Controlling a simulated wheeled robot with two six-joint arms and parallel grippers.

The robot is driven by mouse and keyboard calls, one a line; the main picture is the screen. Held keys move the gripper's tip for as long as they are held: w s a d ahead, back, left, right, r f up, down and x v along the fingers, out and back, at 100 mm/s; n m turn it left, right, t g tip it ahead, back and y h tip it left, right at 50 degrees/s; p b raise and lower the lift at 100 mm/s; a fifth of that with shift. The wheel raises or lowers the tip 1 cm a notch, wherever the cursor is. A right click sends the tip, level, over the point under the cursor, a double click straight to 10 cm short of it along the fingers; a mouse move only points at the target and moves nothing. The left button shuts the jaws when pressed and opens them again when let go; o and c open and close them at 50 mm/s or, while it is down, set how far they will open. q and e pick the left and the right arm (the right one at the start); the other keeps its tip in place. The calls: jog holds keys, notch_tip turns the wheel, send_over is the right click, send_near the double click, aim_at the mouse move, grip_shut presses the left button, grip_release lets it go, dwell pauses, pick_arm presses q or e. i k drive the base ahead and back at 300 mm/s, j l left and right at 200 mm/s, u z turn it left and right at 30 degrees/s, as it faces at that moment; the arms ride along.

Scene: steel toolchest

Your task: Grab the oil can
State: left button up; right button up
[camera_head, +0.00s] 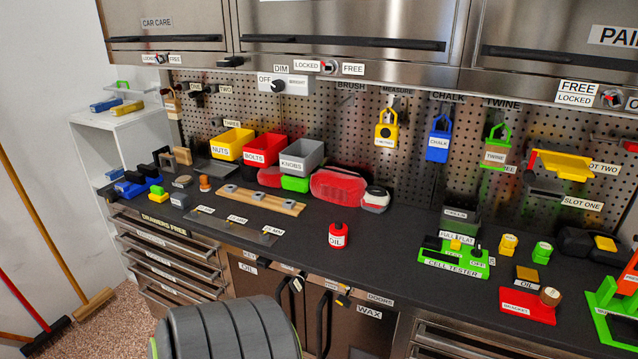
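The oil can (338,236) is a small red can with a dark cap and a white label reading OIL. It stands upright on the dark worktop, near the front edge at the middle of the view. Nothing touches it, and its near side is unobstructed. Neither my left gripper nor my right gripper shows in the head view.
The dark worktop (385,255) is clear around the can. A wooden block strip (262,202) lies to its left, a red case (338,185) stands behind, and a green cell tester (452,261) sits to the right. Steel cabinets (340,40) overhang the pegboard.

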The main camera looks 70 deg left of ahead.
aim_at(338, 231)
jog(key=u, duration=1.95)
